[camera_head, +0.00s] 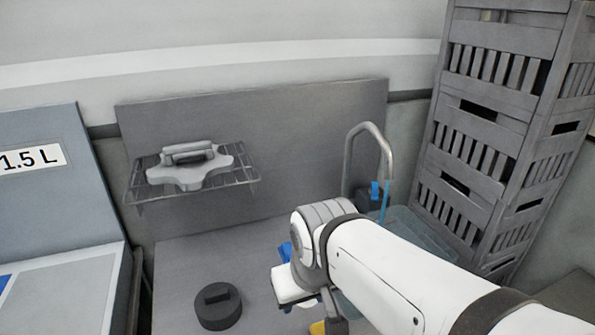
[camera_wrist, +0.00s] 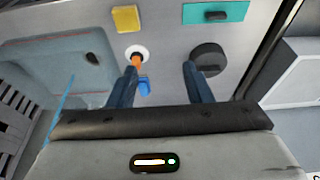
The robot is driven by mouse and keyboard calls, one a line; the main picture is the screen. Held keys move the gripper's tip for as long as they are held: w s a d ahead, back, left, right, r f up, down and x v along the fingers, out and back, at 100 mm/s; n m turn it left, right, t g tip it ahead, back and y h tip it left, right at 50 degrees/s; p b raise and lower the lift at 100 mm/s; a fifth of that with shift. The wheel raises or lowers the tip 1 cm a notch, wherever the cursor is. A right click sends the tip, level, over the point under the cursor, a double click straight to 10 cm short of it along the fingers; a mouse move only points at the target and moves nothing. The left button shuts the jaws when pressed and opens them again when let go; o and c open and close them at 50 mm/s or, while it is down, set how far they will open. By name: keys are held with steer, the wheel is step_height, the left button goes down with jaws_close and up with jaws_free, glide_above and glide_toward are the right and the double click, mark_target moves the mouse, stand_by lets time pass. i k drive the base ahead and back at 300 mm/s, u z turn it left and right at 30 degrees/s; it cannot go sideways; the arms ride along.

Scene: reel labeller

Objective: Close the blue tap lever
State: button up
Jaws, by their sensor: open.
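The blue tap lever (camera_head: 376,190) sits at the foot of an arched grey tap (camera_head: 369,140), right of centre in the head view. A thin blue stream (camera_head: 385,204) hangs beside it, seemingly running water. My gripper (camera_wrist: 159,67) is open in the wrist view, its two dark fingers spread with nothing held. It points down over the worktop, away from the tap. In the head view my arm hides most of it. The lever cannot be made out in the wrist view; a thin blue line (camera_wrist: 67,94) shows at the left, over the basin.
A pale blue basin (camera_wrist: 50,52) lies left in the wrist view. A black round weight (camera_head: 218,308), yellow block (camera_wrist: 125,18), teal tray (camera_wrist: 240,12) and small blue object (camera_wrist: 145,87) lie on the worktop. Grey crates (camera_head: 490,150) stand right; a wire shelf (camera_head: 238,180) hangs behind.

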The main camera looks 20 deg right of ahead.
mark_target(374, 191)
steer(key=z, duration=0.15)
steer(key=k, duration=0.55)
steer(key=u, duration=1.8)
steer(key=k, duration=1.3)
steer(key=z, duration=1.65)
steer(key=i, duration=0.5)
